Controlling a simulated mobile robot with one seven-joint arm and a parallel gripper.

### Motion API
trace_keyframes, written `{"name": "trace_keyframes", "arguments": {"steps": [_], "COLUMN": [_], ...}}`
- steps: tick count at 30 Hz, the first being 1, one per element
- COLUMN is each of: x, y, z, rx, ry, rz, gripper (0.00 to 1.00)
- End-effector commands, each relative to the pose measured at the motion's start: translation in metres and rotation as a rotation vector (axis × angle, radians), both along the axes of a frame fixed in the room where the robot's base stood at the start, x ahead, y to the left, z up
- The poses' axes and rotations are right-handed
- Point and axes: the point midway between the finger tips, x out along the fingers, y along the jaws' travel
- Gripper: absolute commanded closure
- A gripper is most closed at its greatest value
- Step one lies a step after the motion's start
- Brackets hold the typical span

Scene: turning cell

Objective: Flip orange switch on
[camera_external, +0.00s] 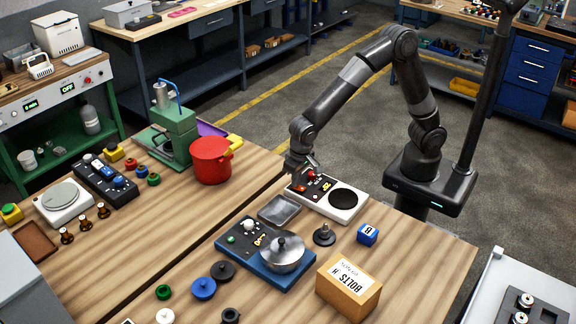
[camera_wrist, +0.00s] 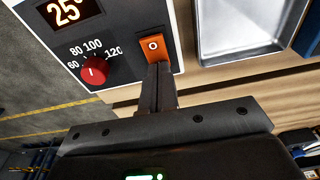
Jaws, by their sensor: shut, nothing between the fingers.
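The orange switch (camera_wrist: 155,46) is a small rocker marked "O" near the edge of a white hot plate unit, in the wrist view. The hot plate (camera_external: 346,208) stands on the wooden table in the external view, with a dark panel and a round black plate. My gripper (camera_wrist: 157,68) is shut and empty, with its fingertips right at the edge of the switch; I cannot tell whether they touch it. In the external view my gripper (camera_external: 304,171) is over the panel end of the hot plate and hides part of it.
A red knob (camera_wrist: 94,70) and a display reading 25 (camera_wrist: 66,10) sit beside the switch. A metal tray (camera_wrist: 240,25) lies close by. A red pot (camera_external: 210,161), a blue-based unit with a lidded pan (camera_external: 282,254) and a bolts box (camera_external: 348,288) stand around.

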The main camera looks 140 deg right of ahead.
Motion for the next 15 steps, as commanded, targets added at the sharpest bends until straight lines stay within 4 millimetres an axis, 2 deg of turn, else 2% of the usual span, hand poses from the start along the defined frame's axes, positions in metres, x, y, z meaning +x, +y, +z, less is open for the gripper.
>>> {"name": "trace_keyframes", "arguments": {"steps": [15], "x": [0.0], "y": [0.016], "z": [0.004], "rx": [0.002], "ry": [0.001], "rz": [0.002], "gripper": [1.0]}}
